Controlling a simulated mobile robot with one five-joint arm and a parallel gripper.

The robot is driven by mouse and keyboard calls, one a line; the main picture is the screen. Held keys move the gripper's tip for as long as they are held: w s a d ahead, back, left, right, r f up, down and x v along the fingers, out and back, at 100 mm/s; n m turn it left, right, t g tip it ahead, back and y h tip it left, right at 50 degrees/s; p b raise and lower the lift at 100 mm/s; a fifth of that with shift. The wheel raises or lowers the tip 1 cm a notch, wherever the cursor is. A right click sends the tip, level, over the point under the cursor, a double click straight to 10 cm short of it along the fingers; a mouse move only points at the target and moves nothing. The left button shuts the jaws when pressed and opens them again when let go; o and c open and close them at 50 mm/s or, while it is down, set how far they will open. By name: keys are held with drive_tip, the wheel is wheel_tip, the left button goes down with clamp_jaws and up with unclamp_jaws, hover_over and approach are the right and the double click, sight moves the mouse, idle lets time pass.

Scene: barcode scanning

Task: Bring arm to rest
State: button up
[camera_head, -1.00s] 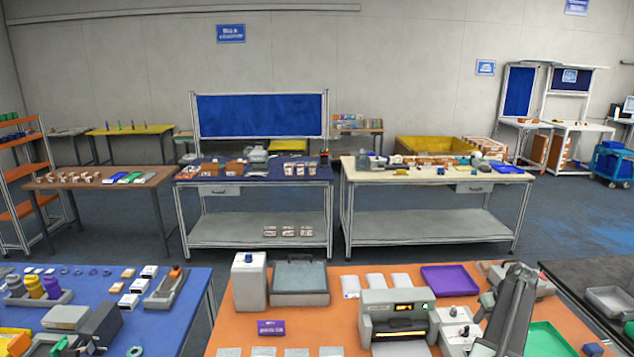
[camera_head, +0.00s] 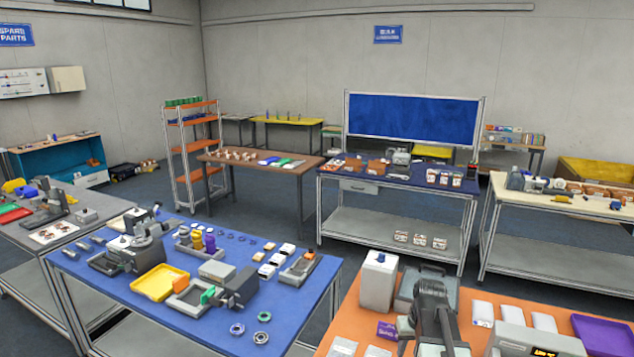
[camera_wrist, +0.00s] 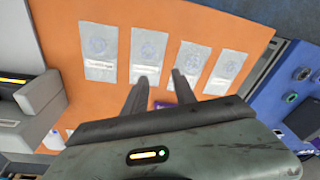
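My arm rises at the bottom right of the head view, over the orange table (camera_head: 345,322). My gripper (camera_wrist: 160,76) shows in the wrist view with its two dark fingers apart and nothing held between them. It hangs above the orange surface, pointing toward a row of pale flat packets (camera_wrist: 148,50). A small purple box (camera_head: 387,330) lies close to my arm; part of something purple also shows behind the fingers in the wrist view. The fingertips cannot be made out in the head view.
A white box (camera_head: 379,282) and a grey case (camera_head: 428,284) stand behind my arm. A grey printer-like machine (camera_head: 537,341) and a purple tray (camera_head: 606,334) are to its right. A blue table (camera_head: 130,312) with trays and fixtures stands left, across a gap.

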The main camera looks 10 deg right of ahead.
drive_tip(key=s+a+n, duration=0.2)
drive_tip(key=s+a, duration=0.1)
drive_tip(key=a, duration=1.6)
drive_tip(key=s+a+f+g+b, duration=0.1)
drive_tip(key=s+f+b, duration=0.2)
drive_tip(key=f+b, duration=0.5)
drive_tip(key=shift+f+g, duration=0.2)
drive_tip(key=shift+g, duration=0.1)
